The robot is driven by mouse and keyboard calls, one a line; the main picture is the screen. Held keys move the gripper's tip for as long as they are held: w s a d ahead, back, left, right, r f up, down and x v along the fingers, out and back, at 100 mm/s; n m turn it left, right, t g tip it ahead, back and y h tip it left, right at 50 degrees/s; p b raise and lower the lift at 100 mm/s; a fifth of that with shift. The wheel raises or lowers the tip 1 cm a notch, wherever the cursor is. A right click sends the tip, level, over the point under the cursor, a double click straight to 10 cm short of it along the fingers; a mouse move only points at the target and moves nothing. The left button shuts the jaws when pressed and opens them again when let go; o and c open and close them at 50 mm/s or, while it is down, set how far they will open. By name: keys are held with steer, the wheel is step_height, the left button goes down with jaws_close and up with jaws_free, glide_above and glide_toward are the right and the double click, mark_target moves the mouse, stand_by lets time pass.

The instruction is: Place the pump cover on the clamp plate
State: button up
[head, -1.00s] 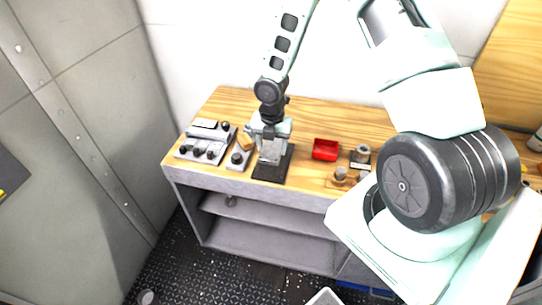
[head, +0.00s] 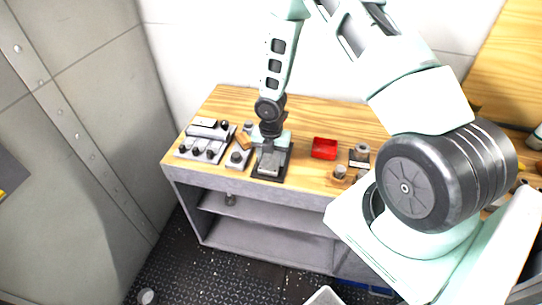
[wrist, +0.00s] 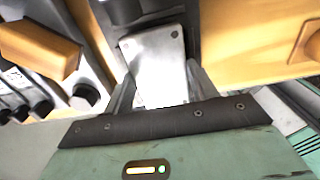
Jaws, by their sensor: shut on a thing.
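The pump cover, a pale grey metal piece with small holes (wrist: 158,58), is between my gripper's two fingers in the wrist view. In the head view it shows as a grey block (head: 270,160) under my gripper (head: 270,150). My gripper (wrist: 160,88) is shut on it. A dark rectangular plate on the bench, which I take for the clamp plate (head: 258,174), lies directly beneath. The cover appears over this plate, very low or touching. Whether it rests fully on it cannot be told, as the gripper hides part of both.
Left of the plate stand a grey fixture with a black knob (head: 238,158), an orange block (head: 243,140) and a grey panel with several black knobs (head: 203,140). A red tray (head: 324,148) and small metal parts (head: 341,172) are to the right. Some bare wood lies between.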

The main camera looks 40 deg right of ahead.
steer(key=shift+f, duration=0.15)
steer(key=o, duration=1.3)
steer(key=shift+s, duration=0.1)
steer(key=shift+f, duration=0.1)
